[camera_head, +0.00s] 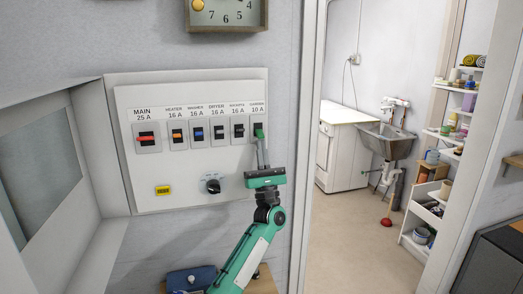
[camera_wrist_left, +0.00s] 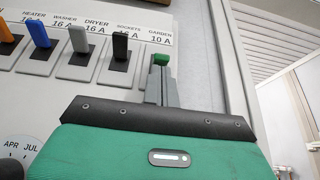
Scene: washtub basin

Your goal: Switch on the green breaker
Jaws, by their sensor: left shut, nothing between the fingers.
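The green breaker (camera_head: 259,132) is the rightmost in the row on the white panel, under the label GARDEN 10 A. In the left wrist view its green lever (camera_wrist_left: 161,59) shows just beyond my fingertips. My left gripper (camera_head: 262,145) is shut and empty, pointing up at the green lever from below. The fingertips (camera_wrist_left: 160,72) look to be at or touching the lever; I cannot tell if there is a small gap. The lower part of the breaker is hidden behind the fingers. My right gripper is not in view.
Red (camera_head: 147,137), orange (camera_head: 177,135), blue (camera_head: 198,134), grey and black (camera_head: 239,130) breakers stand in the row to the left. A dial (camera_head: 213,185) and a yellow label (camera_head: 162,190) are below. The open panel door is at left, a doorway at right.

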